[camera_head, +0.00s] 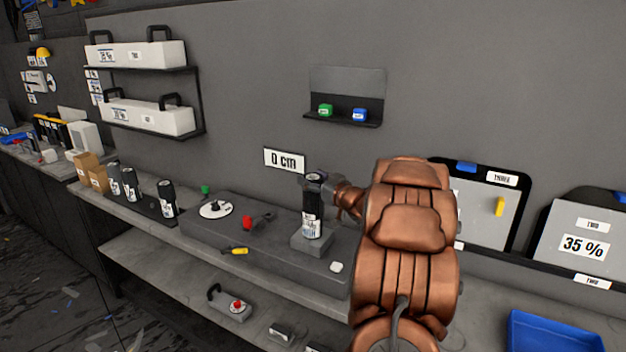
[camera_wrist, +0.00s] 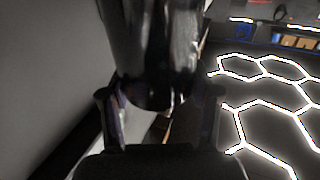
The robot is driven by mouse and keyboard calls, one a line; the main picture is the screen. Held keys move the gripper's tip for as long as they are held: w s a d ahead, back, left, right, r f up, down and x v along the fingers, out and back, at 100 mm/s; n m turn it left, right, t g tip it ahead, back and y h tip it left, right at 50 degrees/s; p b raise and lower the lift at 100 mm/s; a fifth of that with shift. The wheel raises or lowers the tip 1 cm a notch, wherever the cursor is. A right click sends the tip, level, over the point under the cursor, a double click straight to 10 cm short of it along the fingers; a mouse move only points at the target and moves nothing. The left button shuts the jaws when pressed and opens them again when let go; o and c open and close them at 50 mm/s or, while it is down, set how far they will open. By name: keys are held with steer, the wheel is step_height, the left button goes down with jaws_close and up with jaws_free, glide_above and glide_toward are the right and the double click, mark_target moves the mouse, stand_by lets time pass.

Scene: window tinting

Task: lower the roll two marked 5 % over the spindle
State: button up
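The dark roll with a white label (camera_head: 312,214) stands upright over a small grey block (camera_head: 313,245) on the bench device. The label's number is too small to read. My gripper (camera_head: 338,200) comes in from the right at the roll's side. In the wrist view the roll (camera_wrist: 155,55) fills the space between the two fingers of my gripper (camera_wrist: 160,108), which appear shut on it. The spindle is hidden, and I cannot tell whether the roll's lower end touches the block.
The grey device (camera_head: 205,228) carries a white dial (camera_head: 216,209) and a red knob (camera_head: 247,223). Several dark rolls (camera_head: 167,198) stand to its left. A blue tray (camera_head: 550,332) lies at the lower right.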

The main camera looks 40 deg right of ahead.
steer(key=o, duration=0.5)
steer(key=s, duration=0.4)
steer(key=s+a, duration=0.1)
steer(key=s, duration=0.7)
steer(key=shift+a, duration=0.15)
